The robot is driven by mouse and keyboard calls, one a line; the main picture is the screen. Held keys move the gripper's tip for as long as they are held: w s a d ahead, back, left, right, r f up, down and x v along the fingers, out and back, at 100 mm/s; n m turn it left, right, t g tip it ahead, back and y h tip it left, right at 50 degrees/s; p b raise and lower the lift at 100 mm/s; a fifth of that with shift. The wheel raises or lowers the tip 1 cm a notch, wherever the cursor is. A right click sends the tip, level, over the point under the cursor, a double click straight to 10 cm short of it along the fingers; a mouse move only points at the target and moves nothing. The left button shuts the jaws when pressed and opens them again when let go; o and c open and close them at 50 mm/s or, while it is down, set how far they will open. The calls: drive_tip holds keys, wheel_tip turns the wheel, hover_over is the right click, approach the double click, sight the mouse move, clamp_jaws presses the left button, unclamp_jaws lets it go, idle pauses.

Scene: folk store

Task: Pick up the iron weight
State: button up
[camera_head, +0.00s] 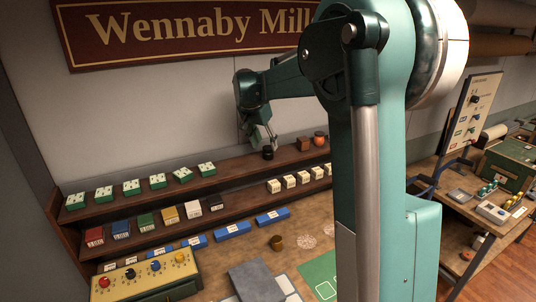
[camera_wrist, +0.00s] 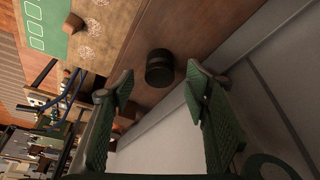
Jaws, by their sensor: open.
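The iron weight (camera_head: 268,153) is a small dark cylinder standing on the top wooden shelf against the wall. My gripper (camera_head: 262,137) is open and empty, just above the weight in the head view. In the wrist view its two green ribbed fingers (camera_wrist: 158,84) are spread wide, and no contact with the weight is visible.
On the top shelf, a brown box (camera_head: 303,144) and an orange-red round item (camera_head: 319,138) stand right of the weight. Several green-and-white boxes (camera_head: 157,181) stand to its left. The wall (camera_head: 160,120) rises close behind the shelf.

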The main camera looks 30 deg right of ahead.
sight(267, 148)
drive_tip(key=shift+x, duration=2.6)
drive_tip(key=shift+s, duration=0.1)
drive_tip(key=shift+c, duration=0.3)
drive_tip(key=c, duration=1.3)
drive_tip(key=shift+r, duration=0.2)
drive_tip(key=shift+r, duration=4.85)
